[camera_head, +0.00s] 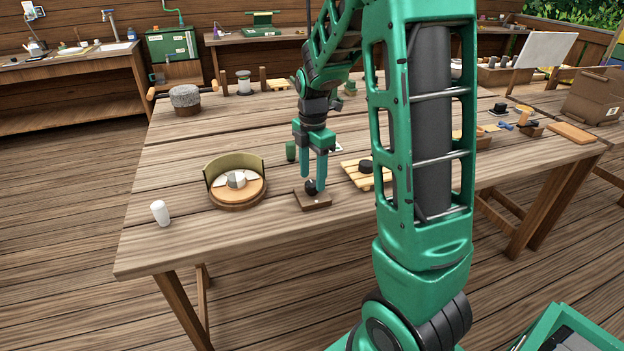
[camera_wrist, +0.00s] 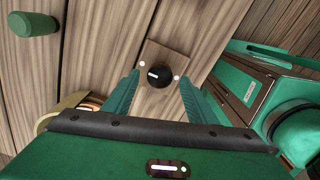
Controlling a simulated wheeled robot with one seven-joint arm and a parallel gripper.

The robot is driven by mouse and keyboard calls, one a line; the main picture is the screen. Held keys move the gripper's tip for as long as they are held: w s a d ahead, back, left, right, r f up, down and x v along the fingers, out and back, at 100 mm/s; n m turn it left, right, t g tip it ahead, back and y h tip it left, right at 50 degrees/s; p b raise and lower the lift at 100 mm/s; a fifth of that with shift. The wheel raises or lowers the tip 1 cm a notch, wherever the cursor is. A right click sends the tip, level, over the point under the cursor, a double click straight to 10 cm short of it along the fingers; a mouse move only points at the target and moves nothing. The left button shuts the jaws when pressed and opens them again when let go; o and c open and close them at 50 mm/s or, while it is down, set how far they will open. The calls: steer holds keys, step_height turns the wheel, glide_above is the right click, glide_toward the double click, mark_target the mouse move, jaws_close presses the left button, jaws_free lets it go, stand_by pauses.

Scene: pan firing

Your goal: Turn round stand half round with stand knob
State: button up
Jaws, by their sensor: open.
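The round stand (camera_head: 236,203) is a wooden disc with a curved olive shield along its back and whitish pieces on top. It stands at the left front of the table. To its right lies a small dark wooden block (camera_head: 314,204) carrying the black stand knob (camera_head: 311,186). In the wrist view the knob (camera_wrist: 158,76) has a white mark and sits between the fingertips. My gripper (camera_head: 314,180) points down over the block, open, with one finger on either side of the knob. Whether the fingers touch the knob I cannot tell. The stand shows only partly in the wrist view (camera_wrist: 62,112).
A white cylinder (camera_head: 160,212) stands near the table's front left edge. A slatted wooden rack (camera_head: 356,176) with a black piece lies right of the block. A green cylinder (camera_head: 291,151) stands behind.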

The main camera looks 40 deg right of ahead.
steer(key=shift+f, duration=0.9)
